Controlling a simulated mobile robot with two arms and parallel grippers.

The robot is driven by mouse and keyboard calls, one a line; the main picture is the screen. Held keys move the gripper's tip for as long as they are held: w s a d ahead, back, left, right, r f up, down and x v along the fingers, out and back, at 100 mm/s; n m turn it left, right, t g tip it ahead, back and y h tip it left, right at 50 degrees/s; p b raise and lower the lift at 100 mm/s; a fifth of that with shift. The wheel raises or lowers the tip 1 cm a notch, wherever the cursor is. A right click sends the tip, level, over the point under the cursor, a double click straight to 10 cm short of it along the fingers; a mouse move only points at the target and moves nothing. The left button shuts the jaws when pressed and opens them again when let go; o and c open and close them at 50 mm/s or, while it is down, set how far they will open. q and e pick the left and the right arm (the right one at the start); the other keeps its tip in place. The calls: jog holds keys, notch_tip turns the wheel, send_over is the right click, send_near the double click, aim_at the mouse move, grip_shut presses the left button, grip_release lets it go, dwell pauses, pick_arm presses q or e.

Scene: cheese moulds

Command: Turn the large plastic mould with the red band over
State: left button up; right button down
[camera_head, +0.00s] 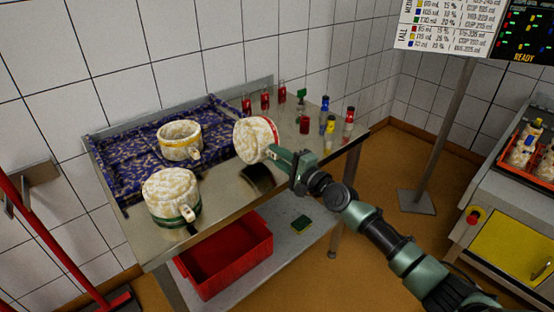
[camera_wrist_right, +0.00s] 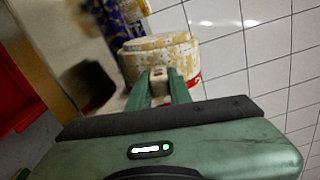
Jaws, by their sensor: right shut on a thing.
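The mould with the red band (camera_head: 252,139) is cream and speckled. It is tipped on its side over the metal table, its closed-looking speckled face toward the left and the red band on its right side. My right gripper (camera_head: 279,154) is shut on its handle from the right. In the right wrist view the mould (camera_wrist_right: 160,56) stands just beyond my gripper's fingers (camera_wrist_right: 160,88), with a bit of red band at its lower right. The mould seems held above the table, with a dark patch below it. My left gripper is not in view.
An open yellow-banded mould (camera_head: 180,141) stands on the blue patterned mat (camera_head: 125,165). A green-banded mould (camera_head: 171,195) sits near the front edge. Several small bottles (camera_head: 327,112) stand at the back right.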

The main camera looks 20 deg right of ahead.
jog(key=shift+f+n+b, duration=0.4)
jog(key=shift+f+n, duration=0.1)
jog(key=shift+n, duration=0.4)
jog(key=r+n+p, duration=0.1)
jog(key=n, duration=0.1)
jog(key=shift+d+n, duration=0.1)
jog(key=shift+n, duration=0.2)
jog(key=n, duration=0.3)
jog(key=shift+w, duration=0.1)
jog(key=shift+n, duration=1.1)
jog(key=shift+f+n, duration=0.3)
jog(key=shift+n, duration=0.9)
jog(key=n, duration=0.1)
jog(key=f+n+b, duration=0.1)
jog(key=n, duration=0.2)
jog(key=shift+a+f+n, duration=0.2)
jog(key=shift+f+n, duration=0.1)
jog(key=shift+f, duration=0.05)
jog(key=n, duration=0.1)
jog(key=f+n+b, duration=0.1)
jog(key=n, duration=0.1)
jog(key=shift+f, duration=0.25)
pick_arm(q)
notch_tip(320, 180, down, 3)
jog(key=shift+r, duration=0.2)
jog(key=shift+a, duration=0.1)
